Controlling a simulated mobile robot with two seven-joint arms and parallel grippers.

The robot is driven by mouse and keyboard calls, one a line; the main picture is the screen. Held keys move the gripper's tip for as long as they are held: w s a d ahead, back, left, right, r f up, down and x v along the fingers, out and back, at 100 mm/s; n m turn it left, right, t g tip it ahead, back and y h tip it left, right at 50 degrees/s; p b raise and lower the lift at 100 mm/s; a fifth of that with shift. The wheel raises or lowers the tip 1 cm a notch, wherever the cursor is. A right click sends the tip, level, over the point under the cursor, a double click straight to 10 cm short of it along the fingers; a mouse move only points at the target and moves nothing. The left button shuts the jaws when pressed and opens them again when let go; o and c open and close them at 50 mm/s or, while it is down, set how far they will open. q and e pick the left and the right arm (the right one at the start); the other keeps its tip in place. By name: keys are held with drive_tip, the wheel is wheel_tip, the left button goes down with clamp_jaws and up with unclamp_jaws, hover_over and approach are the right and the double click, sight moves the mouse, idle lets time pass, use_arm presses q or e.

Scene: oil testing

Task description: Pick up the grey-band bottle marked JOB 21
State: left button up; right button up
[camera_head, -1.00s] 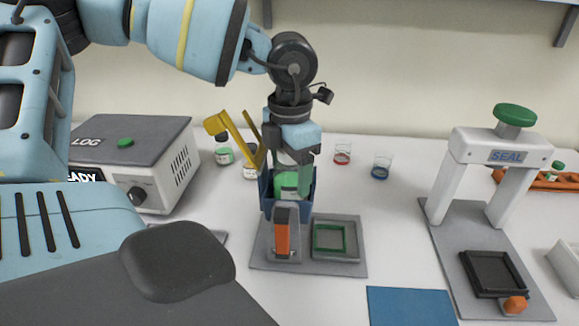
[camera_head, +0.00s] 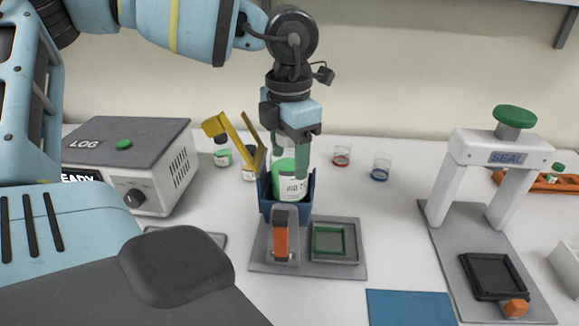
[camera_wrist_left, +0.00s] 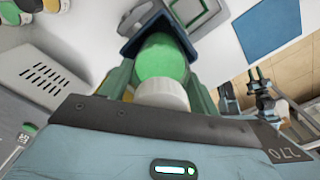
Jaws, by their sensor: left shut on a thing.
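My left gripper (camera_head: 288,158) points down and is shut on a bottle (camera_head: 291,188) with a green upper part and a white label. Its lower end is hidden inside a blue open-topped holder (camera_head: 266,207). The label print is too small to read fully, and I cannot make out a grey band. In the left wrist view, the bottle's white cap (camera_wrist_left: 160,94) and green shoulder (camera_wrist_left: 161,58) sit between the green-tinted fingers (camera_wrist_left: 160,82).
A yellow arm-like part (camera_head: 232,137) stands close left of the gripper. Behind it are small jars (camera_head: 222,158). The LOG box (camera_head: 130,150) is left; the SEAL press (camera_head: 505,156) is right. Two small glasses (camera_head: 381,168) stand behind. A blue mat (camera_head: 411,307) lies in front.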

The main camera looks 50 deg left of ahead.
use_arm(q)
wheel_tip(320, 180, up, 14)
drive_tip(key=shift+r+b, duration=0.25)
drive_tip(key=shift+b, duration=0.05)
